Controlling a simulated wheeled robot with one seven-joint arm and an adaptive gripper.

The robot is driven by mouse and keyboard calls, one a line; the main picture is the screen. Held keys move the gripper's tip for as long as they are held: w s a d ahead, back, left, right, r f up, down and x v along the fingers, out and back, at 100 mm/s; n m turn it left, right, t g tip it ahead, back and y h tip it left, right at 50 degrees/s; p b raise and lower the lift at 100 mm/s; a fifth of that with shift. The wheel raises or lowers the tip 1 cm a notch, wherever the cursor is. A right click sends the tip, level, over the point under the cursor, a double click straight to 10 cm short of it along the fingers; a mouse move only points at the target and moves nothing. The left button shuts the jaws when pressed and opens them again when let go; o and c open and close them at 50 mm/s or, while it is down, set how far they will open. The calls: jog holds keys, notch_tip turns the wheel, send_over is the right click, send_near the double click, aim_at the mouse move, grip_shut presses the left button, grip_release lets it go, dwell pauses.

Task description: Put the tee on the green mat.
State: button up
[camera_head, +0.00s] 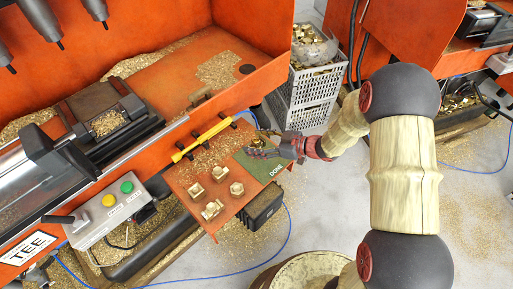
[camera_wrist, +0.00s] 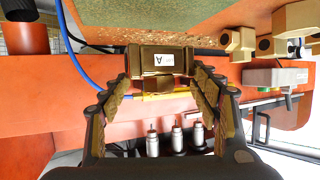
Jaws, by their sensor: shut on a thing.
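The tee (camera_wrist: 161,59) is a brass fitting with a white label marked A, held between the fingers in the wrist view. My gripper (camera_wrist: 161,78) is shut on it. In the head view my gripper (camera_head: 268,147) is over the far part of the small orange shelf, at the green mat (camera_head: 262,165). The tee is mostly hidden there by the fingers. The mat bears the word DONE, and its far part is covered by my gripper. The mat also shows as a green surface in the wrist view (camera_wrist: 110,12). I cannot tell the exact gap between tee and mat.
Several brass fittings (camera_head: 213,210) stand on the orange shelf (camera_head: 190,172), left of the mat. A yellow bar (camera_head: 203,138) runs along its back edge. Grey crates (camera_head: 308,85) stand behind. A control box (camera_head: 108,210) with buttons is at the left. Brass chips lie around.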

aim_at(262, 146)
jog(key=shift+w+f+b, duration=0.25)
jog(key=shift+f+b, duration=0.25)
jog(key=shift+f, duration=0.45)
jog(key=shift+w+f+b, duration=0.2)
jog(key=shift+f+b, duration=0.3)
jog(key=shift+f, duration=0.45)
jog(key=shift+f, duration=0.1)
jog(key=o, duration=1.7)
jog(key=shift+s, duration=0.1)
